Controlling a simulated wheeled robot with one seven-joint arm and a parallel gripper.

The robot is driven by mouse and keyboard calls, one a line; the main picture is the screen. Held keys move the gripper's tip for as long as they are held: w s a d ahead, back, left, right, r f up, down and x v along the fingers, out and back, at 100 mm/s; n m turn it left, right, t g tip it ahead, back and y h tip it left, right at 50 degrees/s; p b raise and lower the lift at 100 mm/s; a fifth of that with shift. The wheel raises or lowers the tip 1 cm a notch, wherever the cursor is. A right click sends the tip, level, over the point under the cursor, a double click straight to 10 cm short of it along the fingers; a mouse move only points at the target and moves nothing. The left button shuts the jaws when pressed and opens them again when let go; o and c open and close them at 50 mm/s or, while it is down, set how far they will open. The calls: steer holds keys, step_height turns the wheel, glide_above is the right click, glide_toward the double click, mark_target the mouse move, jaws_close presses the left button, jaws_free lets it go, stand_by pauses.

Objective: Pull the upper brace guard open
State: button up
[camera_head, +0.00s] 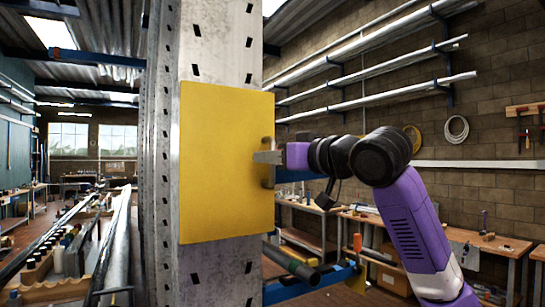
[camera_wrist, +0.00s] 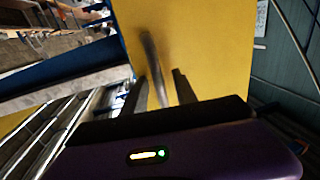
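The yellow guard panel (camera_head: 226,165) lies across the face of the perforated metal mast (camera_head: 216,45) and appears shut. A metal bar handle (camera_head: 267,172) is at its right edge. My gripper (camera_head: 262,157) reaches in from the right at the handle. In the wrist view the yellow panel (camera_wrist: 215,45) fills the top middle, and the handle (camera_wrist: 151,60) runs down between the two dark fingers of my gripper (camera_wrist: 160,85). The fingers are apart, with a gap visible beside the bar, so they are around it and not clamped. The handle's lower end is hidden behind the gripper body.
A blue beam (camera_head: 310,285) and a dark tube (camera_head: 290,263) extend right of the mast below the panel. Workbenches (camera_head: 480,238) and pipe racks (camera_head: 385,90) line the right wall. Long metal bars (camera_head: 118,245) lie at the left.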

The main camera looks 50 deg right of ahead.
jaws_close()
stand_by(1.3)
